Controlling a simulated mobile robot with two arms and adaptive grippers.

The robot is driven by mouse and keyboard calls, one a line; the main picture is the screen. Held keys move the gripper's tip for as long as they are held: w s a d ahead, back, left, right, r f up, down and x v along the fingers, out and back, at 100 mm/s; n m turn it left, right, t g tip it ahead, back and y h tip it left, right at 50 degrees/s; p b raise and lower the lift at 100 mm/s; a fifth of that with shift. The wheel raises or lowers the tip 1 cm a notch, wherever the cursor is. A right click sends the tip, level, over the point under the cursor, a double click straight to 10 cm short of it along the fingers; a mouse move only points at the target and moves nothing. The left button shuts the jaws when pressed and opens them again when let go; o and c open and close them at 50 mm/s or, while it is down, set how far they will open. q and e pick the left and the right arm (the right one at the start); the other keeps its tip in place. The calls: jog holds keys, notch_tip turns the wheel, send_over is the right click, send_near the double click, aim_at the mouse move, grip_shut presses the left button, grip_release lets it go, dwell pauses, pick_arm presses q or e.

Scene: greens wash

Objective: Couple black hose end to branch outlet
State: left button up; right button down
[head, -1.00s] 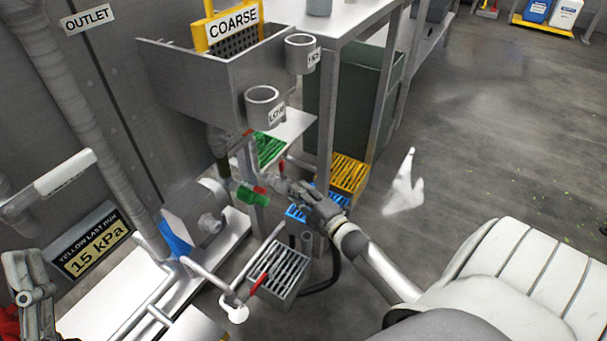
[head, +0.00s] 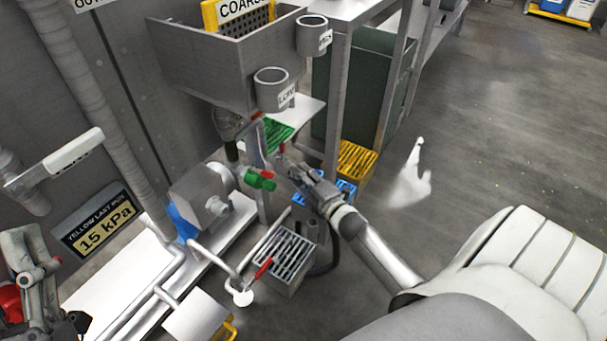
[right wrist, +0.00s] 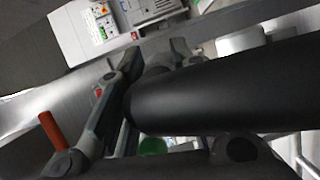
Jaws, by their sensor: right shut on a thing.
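My right gripper (head: 290,162) is beside a green fitting (head: 260,180) with a red part, under the grey hopper. I take this fitting for the branch outlet, but its mouth is not clear. In the right wrist view, the gripper (right wrist: 148,65) is shut on the thick black hose end (right wrist: 225,95), which runs across the picture and hides much behind it. A bit of green (right wrist: 153,146) shows below it. Whether hose and fitting touch cannot be told. My left gripper (head: 40,285) is at the lower left, apart from these; its jaws are unclear.
A grey hopper (head: 205,65) with two cups stands above the fitting. Grated bins in grey (head: 285,250), blue (head: 345,190) and yellow (head: 355,160) stand close by. A pump (head: 205,195) and white pipes are at left. Open floor lies to the right.

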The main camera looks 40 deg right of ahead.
pick_arm(q)
jog(key=shift+s, duration=0.15)
pick_arm(e)
jog(key=shift+w+a, duration=0.1)
jog(key=shift+w, duration=0.15)
jog(key=shift+r, duration=0.1)
jog(key=c, duration=1.2)
grip_release()
jog(key=shift+w, duration=0.15)
pick_arm(q)
jog(key=shift+s+r, duration=0.1)
jog(key=shift+r, duration=0.05)
pick_arm(e)
jog(key=shift+o, duration=0.2)
jog(key=shift+s, duration=0.25)
jog(key=s, duration=1.1)
jog(key=shift+s+a+r, duration=0.25)
jog(key=shift+r, duration=0.05)
